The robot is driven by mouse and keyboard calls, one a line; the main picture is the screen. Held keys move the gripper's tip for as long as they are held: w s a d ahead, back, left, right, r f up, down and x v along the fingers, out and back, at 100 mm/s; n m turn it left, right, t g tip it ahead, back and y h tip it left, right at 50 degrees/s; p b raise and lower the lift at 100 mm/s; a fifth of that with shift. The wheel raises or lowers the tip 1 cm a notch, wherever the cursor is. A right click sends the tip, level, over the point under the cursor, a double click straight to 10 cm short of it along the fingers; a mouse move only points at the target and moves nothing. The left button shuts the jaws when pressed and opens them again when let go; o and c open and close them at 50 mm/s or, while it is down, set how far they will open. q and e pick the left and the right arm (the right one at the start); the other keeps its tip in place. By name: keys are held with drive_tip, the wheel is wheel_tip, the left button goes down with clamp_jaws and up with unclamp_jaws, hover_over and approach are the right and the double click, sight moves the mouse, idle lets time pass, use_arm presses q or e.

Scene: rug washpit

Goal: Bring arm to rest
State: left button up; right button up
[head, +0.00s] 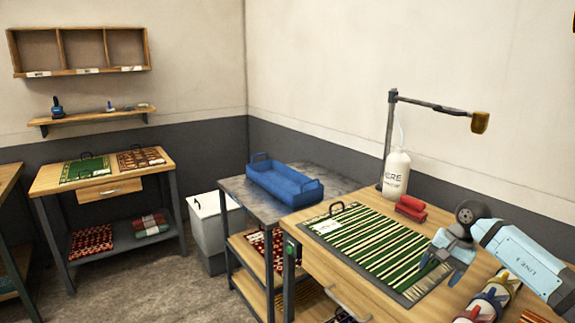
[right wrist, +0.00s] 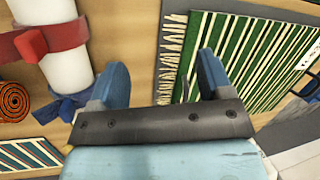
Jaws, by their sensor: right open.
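My right gripper (head: 447,262) is above the right part of the wooden workbench (head: 310,258), near the right end of the green striped rug (head: 370,243). In the right wrist view its two blue fingers (right wrist: 162,78) stand wide apart with nothing between them. Past the fingers I see bare wood and the fringed end of the rug on its grey mat (right wrist: 172,40). My left gripper is not in view.
A strapped white roll (right wrist: 52,55) lies close beside my right gripper. A blue tray (head: 285,185) rests on the side table. Floor at left is clear.

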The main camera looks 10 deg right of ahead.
drive_tip(key=s+a+f+m+y, duration=0.25)
drive_tip(key=a+f+y, duration=0.3)
drive_tip(key=a, duration=0.55)
drive_tip(key=s+a+f+m+t+y, duration=0.1)
drive_tip(key=s+a+m+t+y, duration=0.3)
drive_tip(key=a+m, duration=0.45)
drive_tip(key=s+a+m+t+y, duration=0.3)
drive_tip(key=a+m+t+y, duration=0.1)
drive_tip(key=a+m, duration=0.45)
drive_tip(key=s+d+f+n+t+h, duration=0.1)
drive_tip(key=s+f+n+h, duration=0.8)
drive_tip(key=n, duration=0.7)
drive_tip(key=s+d+f+n+t+h, duration=0.15)
drive_tip(key=s+f+n+h, duration=0.25)
drive_tip(key=s+f+n, duration=0.9)
use_arm(q)
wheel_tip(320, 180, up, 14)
drive_tip(key=p, duration=1.7)
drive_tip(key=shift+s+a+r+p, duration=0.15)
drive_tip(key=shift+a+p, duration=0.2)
use_arm(e)
wheel_tip(320, 180, up, 20)
drive_tip(key=n, duration=0.2)
drive_tip(key=shift+w+d, duration=0.15)
drive_tip(key=shift+d, duration=0.1)
